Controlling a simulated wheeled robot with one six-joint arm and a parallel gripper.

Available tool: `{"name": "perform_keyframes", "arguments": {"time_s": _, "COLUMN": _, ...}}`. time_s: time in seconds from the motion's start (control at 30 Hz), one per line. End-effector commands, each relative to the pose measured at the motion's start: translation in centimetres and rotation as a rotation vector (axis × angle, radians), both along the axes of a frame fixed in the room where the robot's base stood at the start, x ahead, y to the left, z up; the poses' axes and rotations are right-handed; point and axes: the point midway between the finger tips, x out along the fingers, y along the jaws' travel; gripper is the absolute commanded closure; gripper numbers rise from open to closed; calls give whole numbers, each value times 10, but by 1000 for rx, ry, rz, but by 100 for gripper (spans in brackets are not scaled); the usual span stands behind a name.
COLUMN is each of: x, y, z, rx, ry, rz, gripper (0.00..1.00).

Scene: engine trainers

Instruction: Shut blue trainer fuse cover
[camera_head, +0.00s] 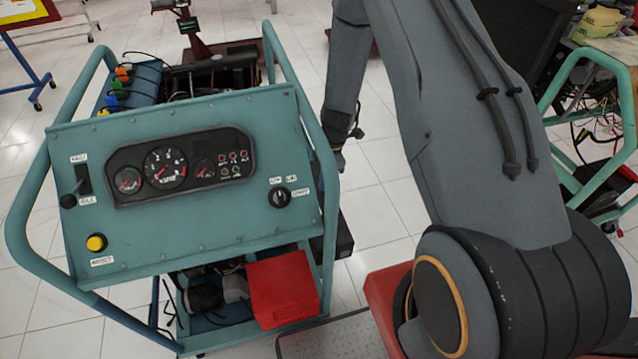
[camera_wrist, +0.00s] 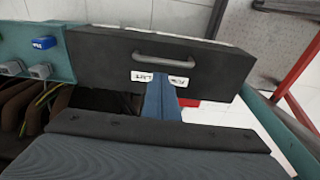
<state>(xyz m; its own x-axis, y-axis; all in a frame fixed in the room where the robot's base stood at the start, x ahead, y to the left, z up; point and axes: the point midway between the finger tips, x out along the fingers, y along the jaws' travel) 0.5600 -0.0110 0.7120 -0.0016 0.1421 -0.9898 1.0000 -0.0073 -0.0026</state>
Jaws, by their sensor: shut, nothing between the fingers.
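In the wrist view a black box-like part (camera_wrist: 105,50) with a grey bar handle (camera_wrist: 178,61) and two white labels along its lower edge fills the upper middle. It appears to be the fuse cover; I cannot tell how far open it stands. My gripper (camera_wrist: 163,85) reaches up from the bottom, its narrow blue fingers shut and empty. The tips overlap the label edge; I cannot tell whether they touch. In the head view my gripper (camera_head: 339,160) points down beside the right side of the blue trainer (camera_head: 215,220). A black part (camera_head: 345,236) shows low there, mostly hidden by the frame.
Teal tube frame (camera_wrist: 285,140) runs along the right of the wrist view. Cables and grey connectors (camera_wrist: 40,71) lie at the left. A red box (camera_head: 283,287) sits on the trainer's lower shelf. Another teal frame (camera_head: 590,185) stands at the right. Tiled floor (camera_head: 385,190) is clear between.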

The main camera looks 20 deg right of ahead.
Motion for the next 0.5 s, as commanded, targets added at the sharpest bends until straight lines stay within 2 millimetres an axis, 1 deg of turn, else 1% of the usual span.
{"name": "perform_keyframes", "arguments": {"time_s": 0.03, "x": 1, "y": -5, "z": -7, "rx": 0, "ry": 0, "rz": -3, "gripper": 100}}
{"name": "perform_keyframes", "arguments": {"time_s": 0.2, "x": 1, "y": -16, "z": -12, "rx": 0, "ry": 0, "rz": -1, "gripper": 100}}
{"name": "perform_keyframes", "arguments": {"time_s": 0.5, "x": -2, "y": -21, "z": -14, "rx": -2, "ry": 2, "rz": -5, "gripper": 100}}
